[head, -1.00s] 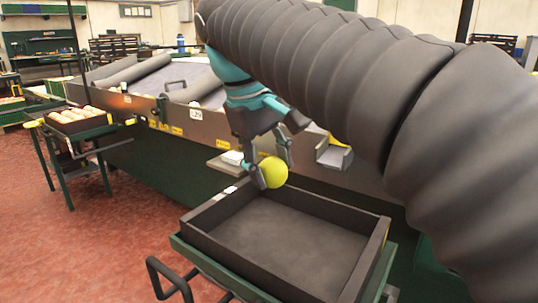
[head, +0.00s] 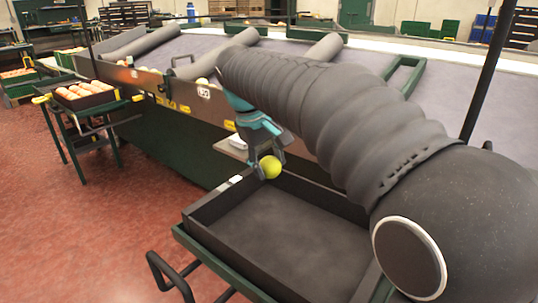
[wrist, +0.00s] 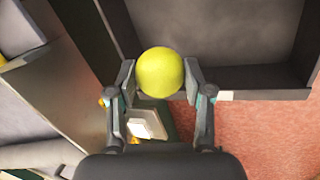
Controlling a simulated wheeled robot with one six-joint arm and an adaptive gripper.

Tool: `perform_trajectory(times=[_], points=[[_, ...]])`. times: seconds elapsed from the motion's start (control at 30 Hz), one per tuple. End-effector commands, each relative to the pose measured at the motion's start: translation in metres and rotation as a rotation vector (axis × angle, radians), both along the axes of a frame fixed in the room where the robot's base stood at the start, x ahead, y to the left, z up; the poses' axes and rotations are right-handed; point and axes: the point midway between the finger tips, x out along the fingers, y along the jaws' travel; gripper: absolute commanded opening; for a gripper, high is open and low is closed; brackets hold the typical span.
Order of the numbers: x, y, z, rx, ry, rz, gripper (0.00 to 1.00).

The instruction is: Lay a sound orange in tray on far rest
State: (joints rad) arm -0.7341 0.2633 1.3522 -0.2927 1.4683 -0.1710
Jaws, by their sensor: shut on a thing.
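My gripper (head: 269,165) is shut on a round yellow-green fruit (head: 272,168), a different colour from the orange fruit elsewhere. In the wrist view the fruit (wrist: 160,74) sits between the two fingers of the gripper (wrist: 160,82). The gripper hangs by the back left edge of an empty dark tray (head: 213,214) on a green stand in the foreground. In the wrist view the tray (wrist: 240,84) lies beyond the fruit. Another dark tray (head: 98,102), holding several orange fruits (head: 82,90), rests on a green stand farther off at the left.
A long grey conveyor table (head: 205,115) with padded rollers runs behind the gripper, its side panel close by. A small shelf with a white item (wrist: 150,124) sits below the gripper in the wrist view. Red floor (head: 60,220) is clear at the left.

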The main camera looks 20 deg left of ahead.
Motion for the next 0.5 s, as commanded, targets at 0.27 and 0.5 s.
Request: perform_trajectory(times=[0.27,0.5], points=[[0.000,-0.001,-0.027,-0.001,0.001,-0.002,0.15],[0.000,-0.001,-0.049,0.000,0.000,-0.002,0.15]])
